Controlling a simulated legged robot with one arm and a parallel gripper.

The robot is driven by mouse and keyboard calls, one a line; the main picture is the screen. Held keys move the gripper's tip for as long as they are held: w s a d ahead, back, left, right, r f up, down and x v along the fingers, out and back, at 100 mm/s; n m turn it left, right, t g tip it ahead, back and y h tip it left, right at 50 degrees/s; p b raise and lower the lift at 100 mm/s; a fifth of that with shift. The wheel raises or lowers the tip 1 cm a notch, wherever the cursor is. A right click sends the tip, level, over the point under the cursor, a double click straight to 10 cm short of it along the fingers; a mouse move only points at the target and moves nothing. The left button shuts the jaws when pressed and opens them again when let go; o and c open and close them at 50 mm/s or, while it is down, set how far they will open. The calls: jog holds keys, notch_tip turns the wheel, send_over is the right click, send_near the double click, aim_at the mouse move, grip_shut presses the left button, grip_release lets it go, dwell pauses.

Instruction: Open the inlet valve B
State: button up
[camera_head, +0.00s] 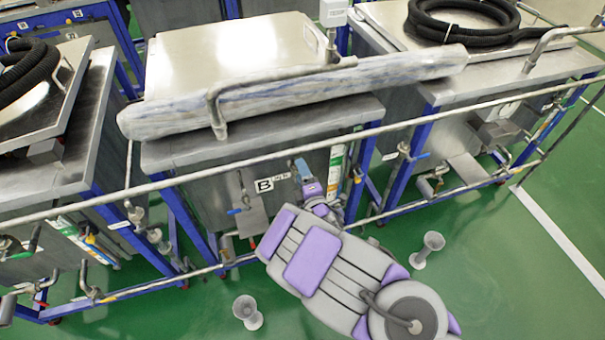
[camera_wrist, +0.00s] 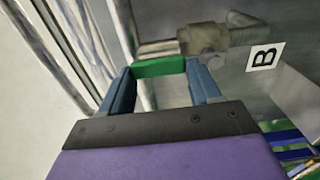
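My gripper (camera_wrist: 158,76) shows two dark blue fingers spread apart in the wrist view. A green valve handle (camera_wrist: 160,66) lies across the gap at the fingertips; I cannot tell whether the fingers touch it. The handle sits beside a metal valve body and pipe (camera_wrist: 206,38). A white label B (camera_wrist: 264,56) is to its right. In the head view my gripper (camera_head: 302,170) is at the front of the middle tank, just right of the B label (camera_head: 265,185). There the green handle cannot be made out behind my gripper.
The middle steel tank (camera_head: 200,192) bears a lid (camera_head: 235,52) and a long plastic-wrapped roll (camera_head: 300,92). A long rail (camera_head: 400,122) runs across the tank fronts. A blue-handled valve (camera_head: 238,211) sits lower left of the label. Two grey funnels (camera_head: 247,311) (camera_head: 428,247) stand on the green floor.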

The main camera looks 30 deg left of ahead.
jog(key=o, duration=0.5)
jog(key=shift+s+a+f, duration=0.1)
jog(key=shift+a+f, duration=0.1)
jog(key=shift+c, duration=0.2)
jog(key=shift+d, duration=0.15)
jog(key=p+v, duration=1)
jog(key=v, duration=0.7)
jog(key=shift+d, duration=0.1)
